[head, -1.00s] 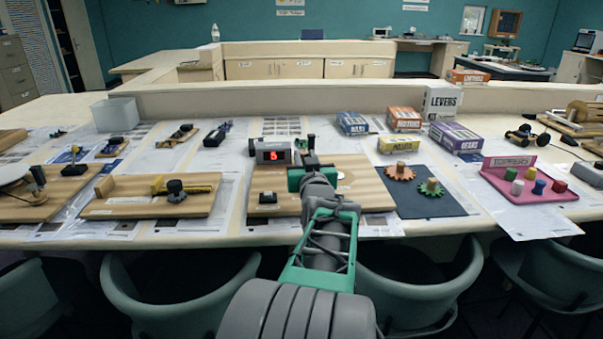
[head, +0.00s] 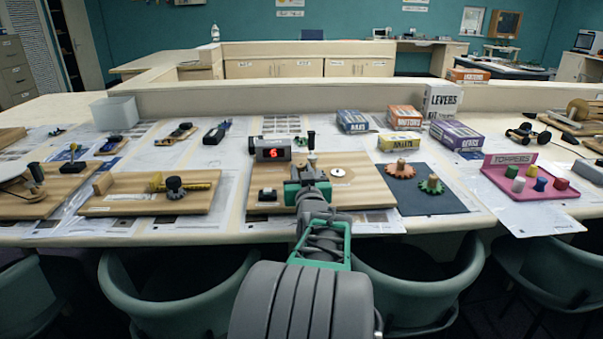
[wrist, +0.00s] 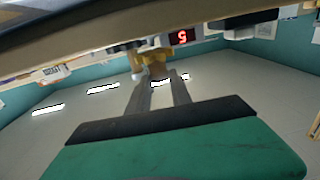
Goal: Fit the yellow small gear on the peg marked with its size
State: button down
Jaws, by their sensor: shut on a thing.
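My gripper (head: 308,168) is over the wooden board with the red digit display in the head view. In the wrist view my gripper (wrist: 160,80) is shut on the tan grip (wrist: 158,71) of the yellow gear (wrist: 150,56), whose toothed part shows beyond the fingertips. In the head view the gear is hidden by my arm. The board (head: 375,190) carries a display box (head: 270,150), a black upright knob (head: 311,140) and a pale round disc (head: 338,172). I cannot make out the peg size marks.
An orange gear (head: 392,174) and a green gear (head: 424,187) with tan grips lie on a dark mat (head: 440,205) to the right. A pink toppers tray (head: 500,186) is further right; another wooden board (head: 120,205) is left.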

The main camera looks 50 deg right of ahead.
jog(key=shift+f, duration=0.25)
jog(key=c, duration=1.2)
grip_release()
jog(key=shift+o, duration=0.2)
jog(key=shift+r, duration=0.25)
jog(key=shift+s+a+r+p, duration=0.3)
jog(key=shift+r+p, duration=0.2)
jog(key=shift+p, duration=0.3)
jog(key=b+v, duration=0.1)
jog(key=v, duration=1)
